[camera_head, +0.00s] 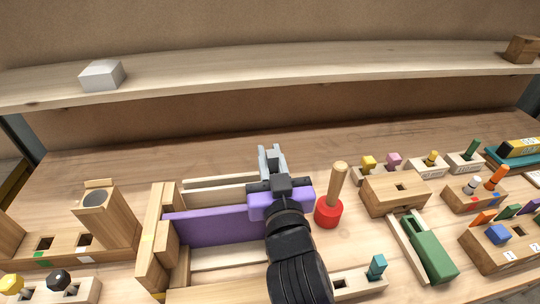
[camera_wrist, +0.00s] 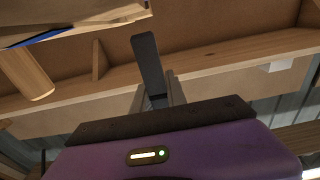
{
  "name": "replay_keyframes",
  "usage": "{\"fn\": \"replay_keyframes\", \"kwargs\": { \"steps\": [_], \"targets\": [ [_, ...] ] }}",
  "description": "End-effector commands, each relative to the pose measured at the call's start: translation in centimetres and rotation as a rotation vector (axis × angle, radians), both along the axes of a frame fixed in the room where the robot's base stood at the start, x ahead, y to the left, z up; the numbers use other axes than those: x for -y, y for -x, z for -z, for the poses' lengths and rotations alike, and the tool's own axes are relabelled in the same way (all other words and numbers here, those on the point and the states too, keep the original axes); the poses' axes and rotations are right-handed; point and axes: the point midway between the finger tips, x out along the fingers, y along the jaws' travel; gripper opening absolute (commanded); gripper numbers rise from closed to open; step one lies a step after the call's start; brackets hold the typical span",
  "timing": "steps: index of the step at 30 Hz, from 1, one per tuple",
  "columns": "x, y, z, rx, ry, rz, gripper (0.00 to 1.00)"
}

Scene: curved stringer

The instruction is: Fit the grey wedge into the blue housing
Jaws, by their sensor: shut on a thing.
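My gripper (camera_head: 271,162) is in the middle of the head view, above the back of a wooden frame, with its pale fingers pointing away toward the shelf. In the wrist view, a slim dark grey piece (camera_wrist: 148,62), apparently the grey wedge, stands up from between the fingertips. My gripper (camera_wrist: 156,102) is shut on it. The wedge cannot be told apart from the fingers in the head view. I cannot clearly identify the blue housing. A blue strip (camera_wrist: 36,39) edges a wooden part at the upper left of the wrist view, apart from the wedge.
A purple panel (camera_head: 212,226) lies in the wooden frame (camera_head: 153,240) left of my arm. Wooden blocks with coloured pegs crowd the right side. A shelf (camera_head: 270,68) spans the back, carrying a white block (camera_head: 101,75).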

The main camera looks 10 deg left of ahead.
Motion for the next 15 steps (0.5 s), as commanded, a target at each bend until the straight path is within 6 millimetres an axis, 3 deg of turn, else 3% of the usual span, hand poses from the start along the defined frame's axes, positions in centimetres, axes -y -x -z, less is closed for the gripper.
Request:
{"fn": "replay_keyframes", "kwargs": {
  "steps": [15],
  "targets": [
    [0.0, 0.0, 1.1, 0.0, 0.0, 0.0, 0.0]
  ]
}}
